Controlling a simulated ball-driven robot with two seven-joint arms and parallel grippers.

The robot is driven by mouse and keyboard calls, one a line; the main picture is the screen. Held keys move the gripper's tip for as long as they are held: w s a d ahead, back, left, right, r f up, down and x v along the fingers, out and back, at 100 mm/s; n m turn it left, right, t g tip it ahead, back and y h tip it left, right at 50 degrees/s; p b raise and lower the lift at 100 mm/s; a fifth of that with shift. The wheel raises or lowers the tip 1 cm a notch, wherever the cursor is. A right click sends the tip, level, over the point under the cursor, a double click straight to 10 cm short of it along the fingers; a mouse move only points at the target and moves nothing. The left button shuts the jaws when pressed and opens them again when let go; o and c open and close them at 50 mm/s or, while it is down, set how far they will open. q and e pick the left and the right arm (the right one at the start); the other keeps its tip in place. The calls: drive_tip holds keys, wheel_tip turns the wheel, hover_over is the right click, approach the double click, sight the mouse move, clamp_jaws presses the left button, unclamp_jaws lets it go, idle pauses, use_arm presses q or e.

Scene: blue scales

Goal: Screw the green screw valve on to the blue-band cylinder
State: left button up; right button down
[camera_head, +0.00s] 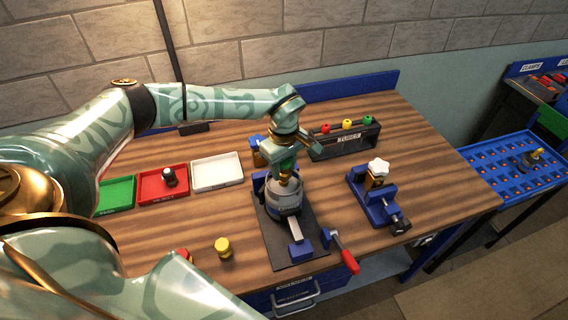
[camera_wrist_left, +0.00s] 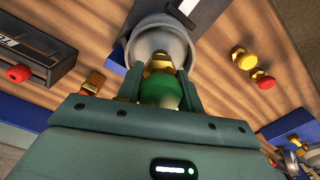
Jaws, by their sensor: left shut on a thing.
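The blue-band cylinder (camera_head: 284,198) is a grey, domed vessel with a darker lower band, standing upright in the blue vise on a dark base plate (camera_head: 291,256). My left gripper (camera_head: 286,165) is right above it, pointing down. In the left wrist view its two fingers (camera_wrist_left: 160,88) are shut on the green screw valve (camera_wrist_left: 162,92). The valve's brass part (camera_wrist_left: 161,63) is at the top opening of the cylinder (camera_wrist_left: 150,42). I cannot tell whether the thread is engaged. My right gripper is not in view.
A tube rack (camera_head: 345,142) with coloured caps stands behind. A second blue vise (camera_head: 372,205) holds a white-knobbed valve (camera_head: 378,168) at right. Green, red and white trays (camera_head: 217,184) lie left. A yellow-topped piece (camera_head: 223,247) and red crank handle (camera_head: 349,260) are near the front.

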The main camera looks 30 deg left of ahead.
use_arm(q)
drive_tip(key=shift+r+p, duration=0.1)
drive_tip(key=shift+p, duration=0.6)
idle(1.3)
drive_tip(key=shift+f+b, duration=0.9)
drive_tip(key=shift+f, duration=0.5)
drive_tip(key=o, duration=1.2)
wheel_tip(320, 180, up, 16)
drive_tip(key=shift+r, duration=0.1)
idle(0.4)
